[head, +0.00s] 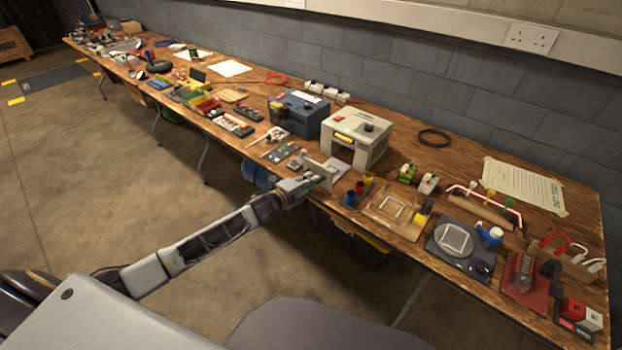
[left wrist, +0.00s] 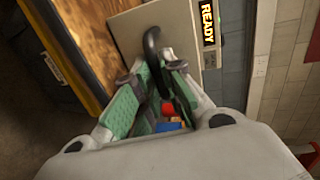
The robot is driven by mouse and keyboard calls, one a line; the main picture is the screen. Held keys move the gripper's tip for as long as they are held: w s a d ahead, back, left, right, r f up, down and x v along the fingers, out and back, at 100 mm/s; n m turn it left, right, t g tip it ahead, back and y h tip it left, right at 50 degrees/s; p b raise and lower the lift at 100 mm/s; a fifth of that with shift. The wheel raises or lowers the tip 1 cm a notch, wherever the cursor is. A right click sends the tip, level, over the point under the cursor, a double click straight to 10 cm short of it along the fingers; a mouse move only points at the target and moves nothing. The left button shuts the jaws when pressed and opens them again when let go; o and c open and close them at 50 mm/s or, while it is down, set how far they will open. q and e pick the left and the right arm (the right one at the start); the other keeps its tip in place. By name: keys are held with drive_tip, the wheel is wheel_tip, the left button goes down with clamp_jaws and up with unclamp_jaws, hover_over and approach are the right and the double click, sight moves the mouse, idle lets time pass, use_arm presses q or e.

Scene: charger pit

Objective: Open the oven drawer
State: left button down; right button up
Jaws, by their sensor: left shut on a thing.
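The front panel (left wrist: 128,35) carries a black handle (left wrist: 152,42). My left gripper (head: 308,181) is at the outer side of the panel; in the left wrist view its green-padded fingers (left wrist: 157,80) are shut on the handle. My right gripper is not in view.
A blue box (head: 298,113) stands left of the oven. Small coloured cups (head: 359,189) and a wooden board with a white frame (head: 395,208) lie right of the drawer. A black bin with a yellow rim (head: 350,238) is under the bench. The floor in front is clear.

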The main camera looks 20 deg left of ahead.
use_arm(q)
drive_tip(key=shift+d+f, duration=0.15)
drive_tip(key=shift+f, duration=0.1)
drive_tip(key=c, duration=1.6)
unclamp_jaws()
drive_tip(key=shift+o, duration=0.4)
drive_tip(key=shift+r, duration=0.15)
drive_tip(key=v, duration=1.2)
drive_tip(key=shift+d, duration=0.1)
